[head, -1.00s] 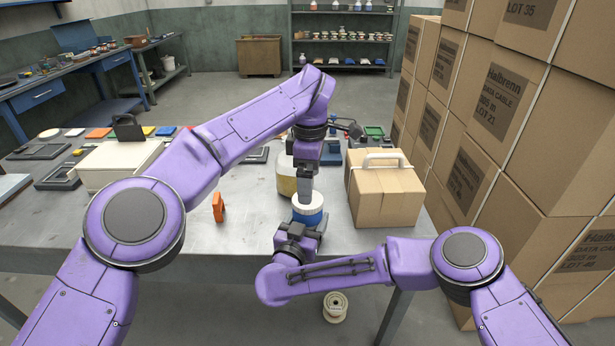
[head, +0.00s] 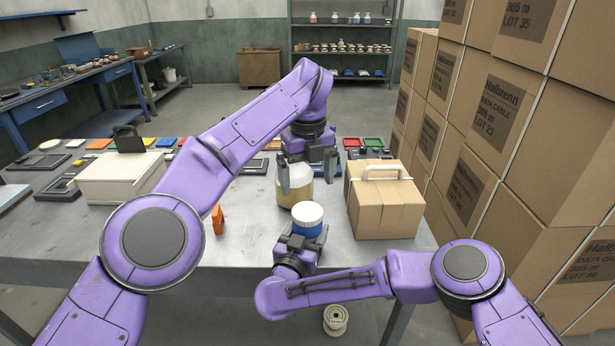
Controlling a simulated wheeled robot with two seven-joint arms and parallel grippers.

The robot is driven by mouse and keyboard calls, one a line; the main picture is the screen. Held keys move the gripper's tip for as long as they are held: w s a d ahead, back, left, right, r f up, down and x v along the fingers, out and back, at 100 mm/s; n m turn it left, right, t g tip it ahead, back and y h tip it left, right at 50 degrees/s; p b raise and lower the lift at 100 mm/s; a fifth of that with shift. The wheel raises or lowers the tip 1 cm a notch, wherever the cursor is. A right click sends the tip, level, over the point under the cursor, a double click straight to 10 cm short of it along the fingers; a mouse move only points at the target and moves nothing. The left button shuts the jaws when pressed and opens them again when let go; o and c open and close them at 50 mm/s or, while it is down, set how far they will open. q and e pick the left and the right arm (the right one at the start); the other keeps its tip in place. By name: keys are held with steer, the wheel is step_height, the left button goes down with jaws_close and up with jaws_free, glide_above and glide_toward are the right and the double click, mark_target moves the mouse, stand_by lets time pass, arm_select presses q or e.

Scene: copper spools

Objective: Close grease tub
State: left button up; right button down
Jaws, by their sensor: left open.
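The grease tub (head: 310,231) is blue and stands upright near the table's front edge in the head view. Its white lid (head: 307,212) sits on top and looks level; whether it is fully tight I cannot tell. My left gripper (head: 299,192) is open and empty, pointing down above and slightly behind the lid, with a gap between them. My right gripper (head: 303,240) comes from the front, low at the tub, with its fingers at the two sides of the tub's base. The tub partly hides those fingers.
A cream-coloured jar (head: 293,188) stands just behind the tub. A cardboard box with a white handle (head: 385,205) is close on the right. The grey table (head: 255,225) is clear between.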

mark_target(307, 211)
arm_select(q)
step_height(307, 211, down, 8)
steer(key=shift+f, duration=0.1)
stand_by(0.5)
steer(key=c, duration=1.1)
steer(key=o, duration=1.2)
steer(key=shift+r, duration=3.85)
